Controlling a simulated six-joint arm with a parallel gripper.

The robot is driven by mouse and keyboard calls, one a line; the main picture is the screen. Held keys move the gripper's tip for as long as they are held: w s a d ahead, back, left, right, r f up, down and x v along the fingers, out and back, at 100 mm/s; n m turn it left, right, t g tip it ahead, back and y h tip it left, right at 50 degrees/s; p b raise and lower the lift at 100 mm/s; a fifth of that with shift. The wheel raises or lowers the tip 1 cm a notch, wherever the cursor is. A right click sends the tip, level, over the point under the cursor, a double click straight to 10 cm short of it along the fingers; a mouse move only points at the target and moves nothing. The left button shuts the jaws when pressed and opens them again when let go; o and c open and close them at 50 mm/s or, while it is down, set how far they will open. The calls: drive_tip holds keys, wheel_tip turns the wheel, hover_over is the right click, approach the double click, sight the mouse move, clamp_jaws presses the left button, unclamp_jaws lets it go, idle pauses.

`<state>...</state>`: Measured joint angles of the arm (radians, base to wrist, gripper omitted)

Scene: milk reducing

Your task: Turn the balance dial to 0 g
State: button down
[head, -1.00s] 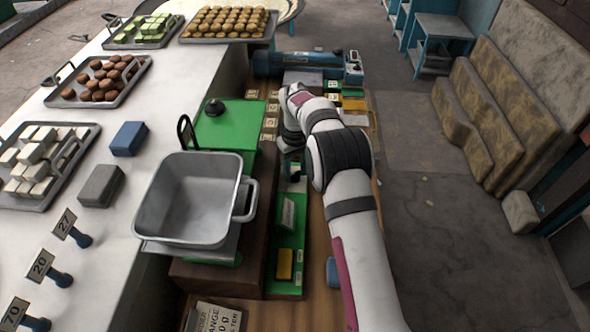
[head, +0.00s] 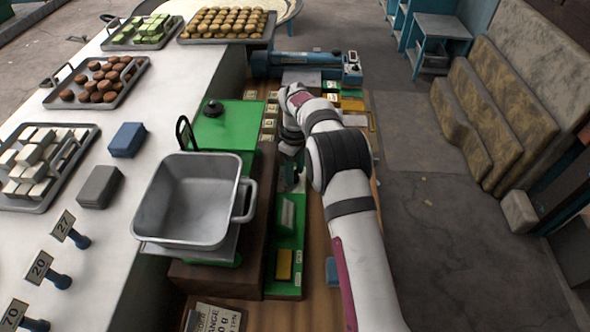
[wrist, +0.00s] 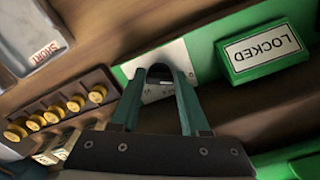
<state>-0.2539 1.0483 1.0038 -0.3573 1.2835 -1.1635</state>
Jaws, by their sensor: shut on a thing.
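In the wrist view, my gripper (wrist: 160,80) has its two green fingers on either side of a small dark round knob (wrist: 159,71), which appears to be the balance dial. It is shut on this knob. The knob sits on a white plate (wrist: 151,94) fixed to a green panel. The fingers hide part of it, and no dial reading can be made out. In the head view, my gripper (head: 288,180) is low beside the balance, mostly hidden by my arm. The balance carries a grey square pan (head: 188,200) on its near end.
A green block marked LOCKED (wrist: 263,50) is right of the knob in the wrist view. A row of yellow knobs (wrist: 56,114) and a grey tray labelled SHORT (wrist: 25,35) lie to the left. In the head view, a white counter (head: 105,225) with trays runs along the left.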

idle(0.3)
drive_tip(key=c, duration=0.7)
unclamp_jaws()
wheel_tip(320, 180, up, 16)
drive_tip(key=shift+f, duration=0.1)
drive_tip(key=s+d+r+m+y, duration=0.1)
drive_tip(key=s+d+r+m, duration=0.35)
drive_tip(key=s, duration=0.45)
drive_tip(key=s+d+r+m, duration=0.3)
drive_tip(key=s+m, duration=0.2)
drive_tip(key=s, duration=0.4)
drive_tip(key=s+d+f+m, duration=0.1)
drive_tip(key=s+f+m, duration=0.1)
drive_tip(key=s, duration=0.5)
drive_tip(key=s+f+m, duration=0.2)
drive_tip(key=s+m, duration=0.1)
drive_tip(key=s, duration=0.4)
drive_tip(key=s+d+f+m, duration=0.1)
drive_tip(key=s+f+m, duration=0.2)
drive_tip(key=s, duration=0.4)
drive_tip(key=shift+s+d+y, duration=0.1)
drive_tip(key=shift+d+y, duration=0.2)
drive_tip(key=shift+y, duration=0.1)
